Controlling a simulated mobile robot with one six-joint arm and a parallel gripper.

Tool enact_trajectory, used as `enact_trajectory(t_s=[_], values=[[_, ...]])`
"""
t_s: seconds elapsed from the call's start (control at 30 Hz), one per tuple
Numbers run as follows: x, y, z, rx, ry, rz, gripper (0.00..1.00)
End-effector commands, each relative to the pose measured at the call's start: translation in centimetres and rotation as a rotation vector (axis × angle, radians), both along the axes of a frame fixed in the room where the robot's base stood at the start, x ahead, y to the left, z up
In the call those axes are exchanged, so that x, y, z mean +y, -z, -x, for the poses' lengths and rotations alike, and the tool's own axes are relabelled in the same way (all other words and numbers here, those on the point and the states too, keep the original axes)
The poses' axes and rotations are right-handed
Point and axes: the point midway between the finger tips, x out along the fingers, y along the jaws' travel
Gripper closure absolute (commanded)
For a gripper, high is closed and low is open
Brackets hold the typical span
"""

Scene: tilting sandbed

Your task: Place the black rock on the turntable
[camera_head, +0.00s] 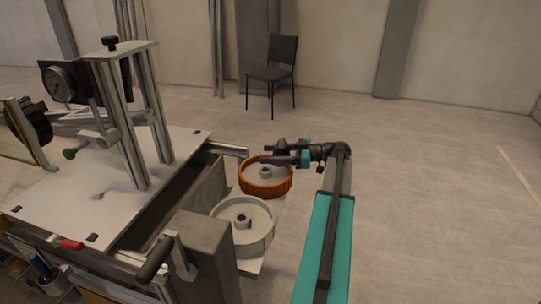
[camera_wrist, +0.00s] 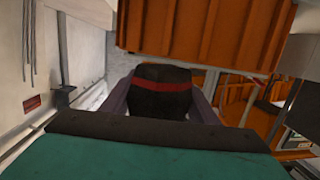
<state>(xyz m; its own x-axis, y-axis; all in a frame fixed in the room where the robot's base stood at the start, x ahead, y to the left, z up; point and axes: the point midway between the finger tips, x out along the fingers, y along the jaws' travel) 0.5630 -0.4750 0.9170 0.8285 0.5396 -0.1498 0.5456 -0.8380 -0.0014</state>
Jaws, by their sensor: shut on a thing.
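The black rock (camera_wrist: 158,92), dark with a red band across it, sits between the fingers of my gripper (camera_wrist: 162,100) in the wrist view. My gripper is shut on it. In the head view my gripper (camera_head: 268,154) reaches in from the right over an orange, ribbed round dish (camera_head: 265,188) with a pale inside and a small hub. The rock (camera_head: 281,149) is a small dark shape there, partly hidden by the fingers. A grey round dish (camera_head: 240,240) with a hub stands in front of the orange one. I cannot tell which dish is the turntable.
A white-topped bench (camera_head: 105,185) with a metal frame and dial gauge (camera_head: 60,82) stands at the left. A grey block with a dark handle (camera_head: 155,258) is beside the grey dish. A chair (camera_head: 272,72) stands behind. The floor at the right is clear.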

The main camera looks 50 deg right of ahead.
Motion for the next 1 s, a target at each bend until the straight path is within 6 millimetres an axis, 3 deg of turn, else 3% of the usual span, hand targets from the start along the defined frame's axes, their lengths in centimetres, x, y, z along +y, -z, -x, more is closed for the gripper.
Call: enact_trajectory(t_s=[0.03, 0.07, 0.17, 0.67, 1.0], values=[[0.0, -0.2, 0.0, -0.002, 0.000, 0.000, 0.94], [0.0, 0.0, 0.0, 0.000, 0.000, 0.000, 0.44], [0.0, 0.0, 0.0, 0.000, 0.000, 0.000, 0.27], [0.0, -0.3, 0.0, 0.000, 0.000, 0.000, 0.25], [0.0, -1.7, 0.0, -0.001, 0.000, 0.001, 0.25]])
